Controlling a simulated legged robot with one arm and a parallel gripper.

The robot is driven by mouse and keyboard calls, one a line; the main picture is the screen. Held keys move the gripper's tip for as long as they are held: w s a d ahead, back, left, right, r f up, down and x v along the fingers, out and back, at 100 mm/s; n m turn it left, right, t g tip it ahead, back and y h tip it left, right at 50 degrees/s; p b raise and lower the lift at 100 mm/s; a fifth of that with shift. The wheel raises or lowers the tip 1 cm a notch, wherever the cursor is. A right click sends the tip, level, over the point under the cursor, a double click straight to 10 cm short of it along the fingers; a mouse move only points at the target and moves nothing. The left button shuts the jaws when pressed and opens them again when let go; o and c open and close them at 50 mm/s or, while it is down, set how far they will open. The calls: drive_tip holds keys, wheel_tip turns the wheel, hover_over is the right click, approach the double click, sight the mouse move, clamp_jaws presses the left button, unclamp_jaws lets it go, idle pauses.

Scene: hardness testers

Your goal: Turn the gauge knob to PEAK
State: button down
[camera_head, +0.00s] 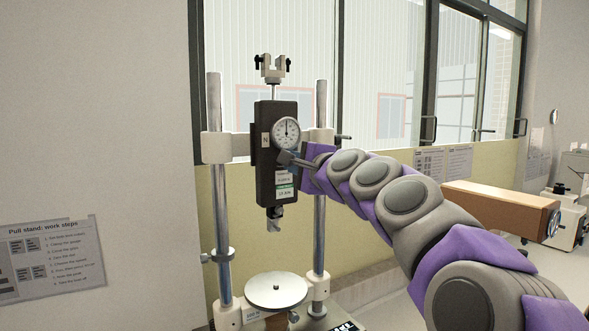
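The black force gauge (266,185) is mounted upright between the two posts of a pull stand. Its round white dial (286,133) faces me, with the needle pointing roughly up. My gripper (284,157) is at the gauge's front, just below the dial, and reaches in from the right. The gauge knob cannot be made out; the gripper covers that part of the gauge's face. Whether the fingers are open, shut or touching the knob is too small to tell. Labels (284,183) show on the gauge below the gripper.
The stand's left post (220,190) and right post (320,210) flank the gauge. A round metal plate (276,290) lies below it. A clamp fitting (271,68) tops the gauge. A work-steps sign (52,258) hangs at left. A brown-and-white machine (500,208) stands at right.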

drive_tip(key=n+b, duration=0.2)
drive_tip(key=n, duration=0.2)
drive_tip(key=n+b, duration=0.3)
drive_tip(key=n, duration=0.1)
drive_tip(key=f+n+b, duration=0.1)
drive_tip(key=n+b, duration=0.2)
drive_tip(key=n, duration=0.1)
drive_tip(key=shift+n, duration=0.4)
drive_tip(key=shift+r, duration=0.25)
drive_tip(key=c, duration=1.1)
unclamp_jaws()
drive_tip(key=shift+w, duration=0.2)
drive_tip(key=shift+o, duration=0.2)
drive_tip(key=shift+s, duration=0.15)
